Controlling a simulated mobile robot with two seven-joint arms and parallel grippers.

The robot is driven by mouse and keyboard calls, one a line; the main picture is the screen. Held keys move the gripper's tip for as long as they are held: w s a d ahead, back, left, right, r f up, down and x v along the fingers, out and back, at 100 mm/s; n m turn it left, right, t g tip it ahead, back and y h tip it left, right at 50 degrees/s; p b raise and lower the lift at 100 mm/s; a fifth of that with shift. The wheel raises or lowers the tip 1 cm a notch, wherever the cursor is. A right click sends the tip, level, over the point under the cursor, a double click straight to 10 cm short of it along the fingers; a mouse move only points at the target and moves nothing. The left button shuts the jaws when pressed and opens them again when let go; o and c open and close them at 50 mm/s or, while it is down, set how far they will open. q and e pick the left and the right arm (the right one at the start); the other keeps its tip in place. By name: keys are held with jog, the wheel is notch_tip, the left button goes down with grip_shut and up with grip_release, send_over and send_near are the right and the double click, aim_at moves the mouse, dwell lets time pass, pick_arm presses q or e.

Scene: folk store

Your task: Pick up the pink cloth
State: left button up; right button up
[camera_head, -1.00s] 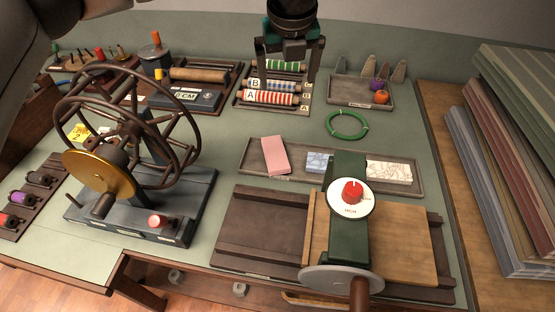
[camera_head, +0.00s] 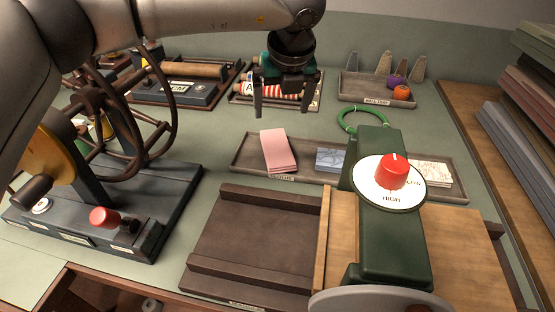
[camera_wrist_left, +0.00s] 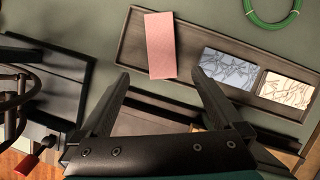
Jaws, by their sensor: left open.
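The pink cloth (camera_head: 278,151) is a folded rectangular stack lying at the left end of a shallow dark tray (camera_head: 245,157). In the left wrist view the pink cloth (camera_wrist_left: 160,44) lies ahead of the fingers, in the tray (camera_wrist_left: 130,45). My left gripper (camera_head: 285,105) is open and empty, above and behind the tray in the head view. Its fingers point down, apart from the cloth. In the left wrist view the gripper (camera_wrist_left: 158,85) shows its two spread fingers with nothing between them. My right gripper is not in view.
A blue patterned stack (camera_head: 331,160) and a cream one (camera_head: 434,173) share the tray. A green machine with a red knob (camera_head: 392,172) stands in front, partly covering the tray. A wheeled device (camera_head: 105,215) is at left. A green ring (camera_head: 360,119) lies behind.

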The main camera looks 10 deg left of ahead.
pick_arm(q)
jog(key=b, duration=0.2)
send_near(277, 147)
jog(key=shift+x, duration=1.25)
jog(key=shift+b+x, duration=0.6)
jog(key=shift+x, duration=1.9)
jog(key=shift+w+a+f, duration=0.1)
jog(key=shift+w+f, duration=0.05)
jog(key=shift+f, duration=0.25)
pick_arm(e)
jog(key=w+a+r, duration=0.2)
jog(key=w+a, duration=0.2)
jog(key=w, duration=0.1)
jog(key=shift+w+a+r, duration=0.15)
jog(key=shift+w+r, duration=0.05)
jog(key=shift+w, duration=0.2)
pick_arm(q)
jog(key=shift+r, duration=0.1)
jog(key=c, duration=1.3)
